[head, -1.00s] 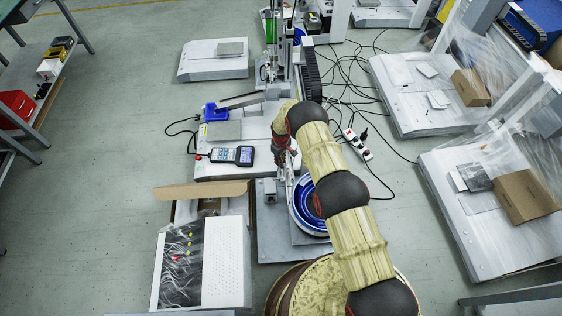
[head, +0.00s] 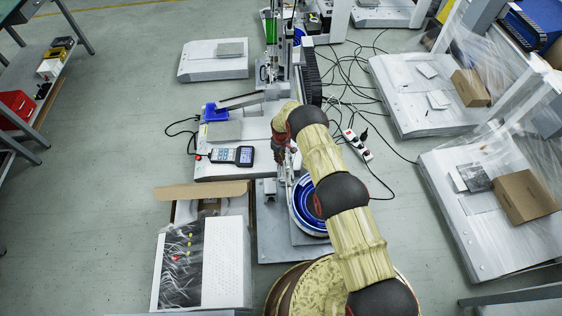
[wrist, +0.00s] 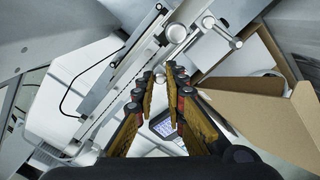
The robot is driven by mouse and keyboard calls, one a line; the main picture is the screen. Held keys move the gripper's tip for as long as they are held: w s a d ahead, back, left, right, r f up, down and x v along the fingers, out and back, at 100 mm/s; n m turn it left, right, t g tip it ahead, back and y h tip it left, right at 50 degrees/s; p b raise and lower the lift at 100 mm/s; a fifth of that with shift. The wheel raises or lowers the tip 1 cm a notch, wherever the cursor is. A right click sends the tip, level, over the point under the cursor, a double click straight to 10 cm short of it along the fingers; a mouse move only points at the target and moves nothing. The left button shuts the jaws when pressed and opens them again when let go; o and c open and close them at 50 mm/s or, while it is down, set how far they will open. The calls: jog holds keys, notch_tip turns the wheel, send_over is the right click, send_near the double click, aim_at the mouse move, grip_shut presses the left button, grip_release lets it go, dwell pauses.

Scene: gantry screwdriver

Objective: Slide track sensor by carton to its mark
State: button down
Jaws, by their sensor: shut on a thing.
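My gripper (wrist: 160,73) points away from the wrist camera, its two orange-and-black fingers closing around a small round metal piece (wrist: 159,79), apparently the track sensor's knob. Most of this piece is hidden by the fingertips. A long metal track (wrist: 125,75) runs diagonally past the fingertips, with round knobs beyond them. The open brown carton (wrist: 262,112) lies to the right of the gripper in the wrist view. In the head view the carton (head: 205,190) is left of my gripper (head: 281,168), and the held piece is too small to tell. I cannot make out the mark.
A handheld meter (head: 232,155) lies on the white base behind the carton. A power strip (head: 357,144) and loose cables lie on the floor to the right.

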jog(key=shift+w, duration=0.4)
jog(key=c, duration=1.9)
grip_release()
jog(key=shift+w, duration=0.1)
jog(key=shift+o, duration=0.4)
jog(key=shift+r, duration=0.1)
notch_tip(320, 180, up, 12)
